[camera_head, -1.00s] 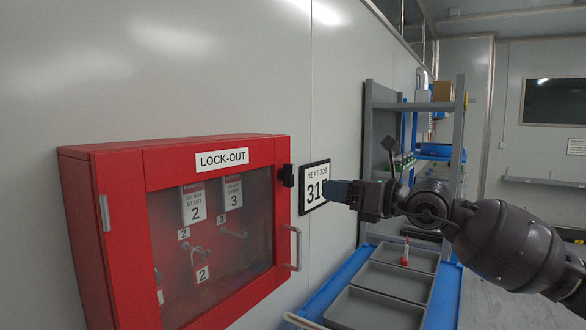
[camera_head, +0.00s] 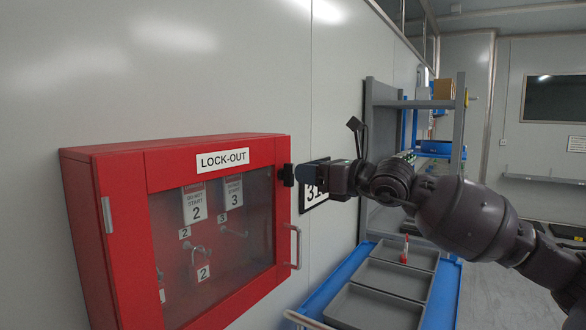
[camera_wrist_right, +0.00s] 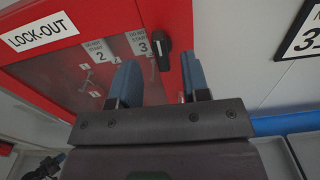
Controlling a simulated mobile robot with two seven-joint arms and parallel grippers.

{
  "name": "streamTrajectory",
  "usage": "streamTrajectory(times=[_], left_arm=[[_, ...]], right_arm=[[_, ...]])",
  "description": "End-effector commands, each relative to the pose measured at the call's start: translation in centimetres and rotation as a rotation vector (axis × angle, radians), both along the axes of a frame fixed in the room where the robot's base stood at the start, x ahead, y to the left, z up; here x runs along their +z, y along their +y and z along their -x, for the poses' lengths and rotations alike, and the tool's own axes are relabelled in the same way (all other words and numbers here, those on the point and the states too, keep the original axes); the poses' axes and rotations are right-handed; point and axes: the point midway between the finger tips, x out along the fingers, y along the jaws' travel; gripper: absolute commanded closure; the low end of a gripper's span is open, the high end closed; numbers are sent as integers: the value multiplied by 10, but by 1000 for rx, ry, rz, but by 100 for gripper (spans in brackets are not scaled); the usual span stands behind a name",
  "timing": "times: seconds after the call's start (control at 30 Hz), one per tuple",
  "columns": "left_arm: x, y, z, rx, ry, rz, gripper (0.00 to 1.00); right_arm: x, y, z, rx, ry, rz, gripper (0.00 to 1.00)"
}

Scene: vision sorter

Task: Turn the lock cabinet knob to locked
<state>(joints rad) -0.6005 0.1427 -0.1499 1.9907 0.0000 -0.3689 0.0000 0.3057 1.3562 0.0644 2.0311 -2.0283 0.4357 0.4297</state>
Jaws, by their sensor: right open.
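The red lock-out cabinet (camera_head: 115,175) hangs on the wall at the left, its clear door shut. Its black knob (camera_head: 286,174) is at the upper right of the door frame. In the right wrist view the knob (camera_wrist_right: 161,50) shows a long black handle, roughly upright. My right gripper (camera_head: 298,173) comes from the right and is close to the knob. In the right wrist view its two blue fingers (camera_wrist_right: 160,78) are apart, with the knob beyond and between them; I cannot tell whether they touch it. My left gripper is out of view.
A silver door handle (camera_head: 297,246) is below the knob. A framed number sign (camera_head: 314,198) hangs behind my right gripper. A blue cart with grey trays (camera_head: 372,307) and a red-capped tube (camera_head: 404,250) stands below my arm.

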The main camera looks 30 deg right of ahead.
Motion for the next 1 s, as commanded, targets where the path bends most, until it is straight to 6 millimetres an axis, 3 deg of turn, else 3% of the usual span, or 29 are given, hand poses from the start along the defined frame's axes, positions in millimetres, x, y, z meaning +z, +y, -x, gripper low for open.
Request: streamTrajectory(times=[0.4, 0.87, 1.0], left_arm=[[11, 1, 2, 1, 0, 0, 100], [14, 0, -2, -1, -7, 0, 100], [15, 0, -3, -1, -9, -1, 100]], right_arm=[[2, 15, -36, 0, -1, -2, 57], [0, 18, -43, 0, 0, 0, 57], [0, 18, -43, 0, 0, 0, 76]])
